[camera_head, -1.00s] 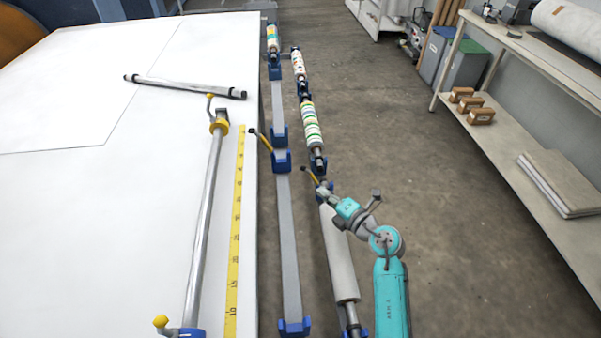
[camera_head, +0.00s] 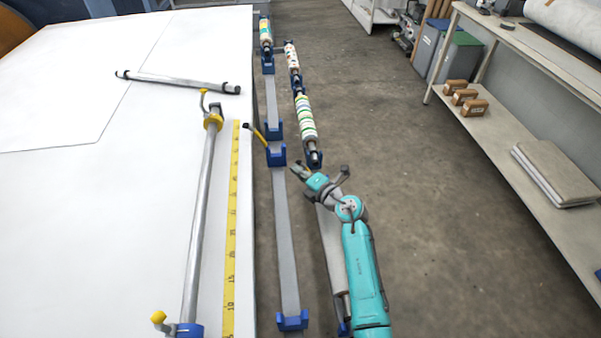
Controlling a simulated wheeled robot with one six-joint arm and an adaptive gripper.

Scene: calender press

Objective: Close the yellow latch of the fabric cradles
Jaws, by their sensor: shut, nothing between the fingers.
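My gripper (camera_head: 296,171) is shut, with nothing visible in it. On the left rail, a yellow latch lever (camera_head: 257,134) with a dark knob stands tilted up and left from a blue cradle (camera_head: 276,153). A roll with coloured stripes (camera_head: 305,120) rests in the right row. A plain pale roll (camera_head: 331,242) lies partly behind my arm.
The large white table (camera_head: 90,220) fills the left, with a long metal bar (camera_head: 201,220) and a yellow ruler (camera_head: 232,230) near its edge. Another blue cradle (camera_head: 292,320) stands at the front. A shelf (camera_head: 530,145) with boxes stands right. The floor (camera_head: 430,220) between is clear.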

